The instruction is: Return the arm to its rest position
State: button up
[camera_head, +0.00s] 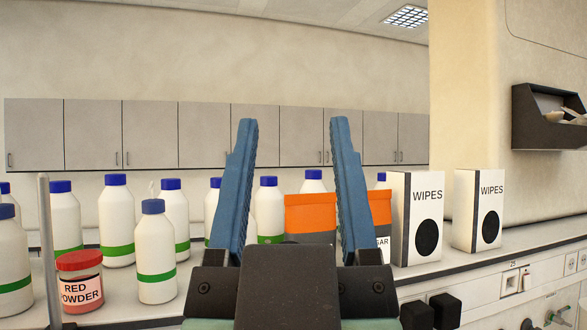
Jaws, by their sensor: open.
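My gripper (293,150) stands in the middle of the head view, its two blue fingers pointing up and spread apart. It is open, and nothing is held between the fingers. Behind the fingers, an orange and grey packet (310,213) shows in the gap, with a second packet (380,208) partly hidden by the right finger. My gripper and wrist hide part of the shelf and the lower parts of some items. I cannot tell how far the fingers are from the items behind them.
Several white bottles with blue caps (156,250) and a red powder jar (80,280) stand on the left. Two wipes boxes (416,218) stand on the right. Grey wall cabinets (150,135) hang behind, and a dark wall holder (548,118) is at far right.

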jog(key=shift+s+r, duration=0.15)
